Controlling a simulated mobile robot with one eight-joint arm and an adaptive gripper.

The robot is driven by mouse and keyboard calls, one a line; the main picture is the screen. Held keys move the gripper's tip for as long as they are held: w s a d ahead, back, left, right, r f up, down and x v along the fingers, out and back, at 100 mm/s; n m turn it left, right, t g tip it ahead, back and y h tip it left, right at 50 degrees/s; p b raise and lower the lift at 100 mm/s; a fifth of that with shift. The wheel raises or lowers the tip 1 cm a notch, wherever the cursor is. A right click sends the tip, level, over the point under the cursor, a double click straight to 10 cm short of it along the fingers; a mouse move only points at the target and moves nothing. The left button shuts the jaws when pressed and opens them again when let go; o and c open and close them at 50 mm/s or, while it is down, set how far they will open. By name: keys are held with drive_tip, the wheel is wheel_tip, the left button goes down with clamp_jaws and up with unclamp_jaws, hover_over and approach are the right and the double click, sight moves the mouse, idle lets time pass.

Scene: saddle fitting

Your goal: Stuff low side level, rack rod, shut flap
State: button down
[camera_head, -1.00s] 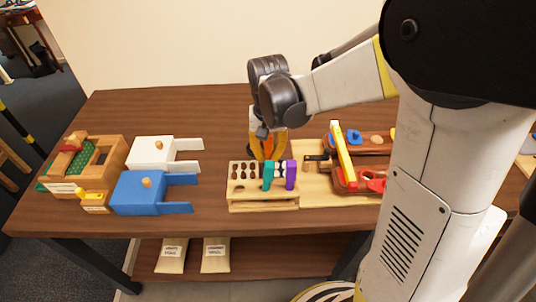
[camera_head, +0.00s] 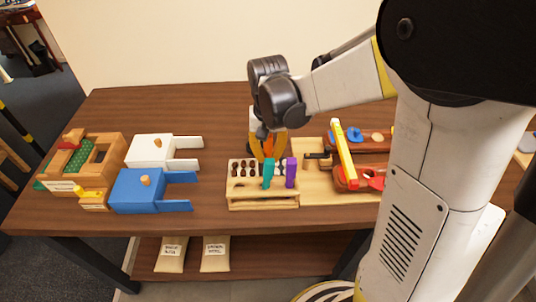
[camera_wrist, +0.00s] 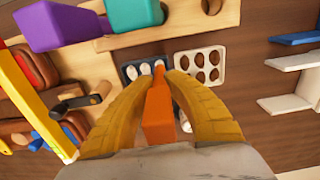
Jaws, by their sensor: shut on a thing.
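My gripper (camera_head: 268,157) is above the back of a wooden rack (camera_head: 262,204). Its yellow fingers are shut on an orange block-like piece (camera_wrist: 158,115), which also shows between them in the head view. The lower end of this piece is partly hidden. In the wrist view the orange piece overlaps a dark panel with pale holes (camera_wrist: 130,73), but I cannot tell whether it touches it. A teal piece (camera_head: 268,174) and a purple piece (camera_head: 291,173) stand upright at the rack's right part. A wooden box with a green inside (camera_head: 77,158) is at the far left.
A white box with two arms (camera_head: 150,152) and a blue one (camera_head: 138,192) lie left of the rack. A yellow bar (camera_head: 344,155) slants over brown parts at the right. Two labelled bags (camera_head: 215,255) rest on the lower shelf. The table's back left is clear.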

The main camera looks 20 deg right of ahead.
drive_tip(key=shift+f+b, duration=0.35)
drive_tip(key=shift+f, duration=0.2)
idle(1.0)
drive_tip(key=shift+r+p, duration=2.8)
drive_tip(key=shift+r, duration=0.75)
